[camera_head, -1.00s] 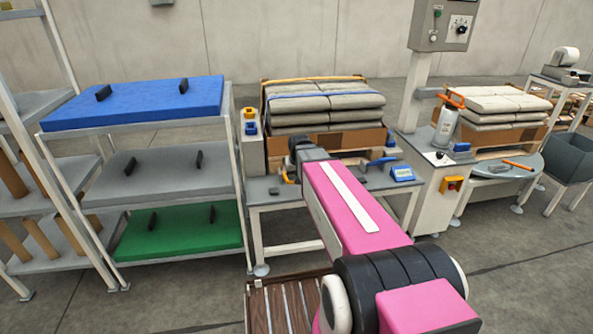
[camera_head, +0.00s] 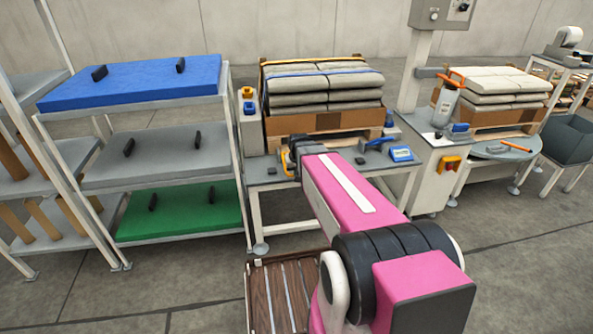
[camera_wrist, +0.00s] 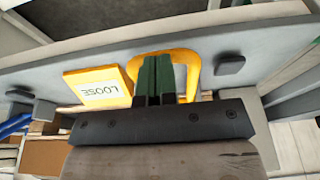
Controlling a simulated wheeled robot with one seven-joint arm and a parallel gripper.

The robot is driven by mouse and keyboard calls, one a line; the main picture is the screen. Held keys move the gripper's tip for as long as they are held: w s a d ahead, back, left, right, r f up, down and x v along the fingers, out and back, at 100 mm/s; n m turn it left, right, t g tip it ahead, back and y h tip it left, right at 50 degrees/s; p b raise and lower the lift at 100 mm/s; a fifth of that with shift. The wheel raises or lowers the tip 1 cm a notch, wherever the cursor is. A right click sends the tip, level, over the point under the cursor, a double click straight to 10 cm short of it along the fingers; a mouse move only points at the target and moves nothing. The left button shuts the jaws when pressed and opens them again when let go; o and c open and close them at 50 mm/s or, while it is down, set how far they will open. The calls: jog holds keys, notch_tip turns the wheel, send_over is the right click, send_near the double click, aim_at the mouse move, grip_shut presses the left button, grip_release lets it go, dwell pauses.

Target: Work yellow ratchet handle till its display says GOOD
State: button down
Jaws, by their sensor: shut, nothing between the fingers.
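The yellow ratchet handle is a curved loop (camera_wrist: 192,62) in the wrist view, beside a yellow display box (camera_wrist: 98,86) whose panel reads LOOSE, upside down in this view. My gripper (camera_wrist: 162,62) has its green fingers shut and empty. The fingers overlap the loop's opening in the picture; I cannot tell whether they touch the loop. In the head view, a bit of the yellow handle (camera_head: 287,167) shows beside my arm's end, which hides the rest.
A rack with blue, grey and green boards (camera_head: 140,82) stands left.

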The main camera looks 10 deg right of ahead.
jog(key=shift+s+f, duration=0.1)
jog(key=shift+f, duration=0.1)
jog(key=s+v, duration=0.1)
jog(key=v, duration=1.2)
dwell(1.8)
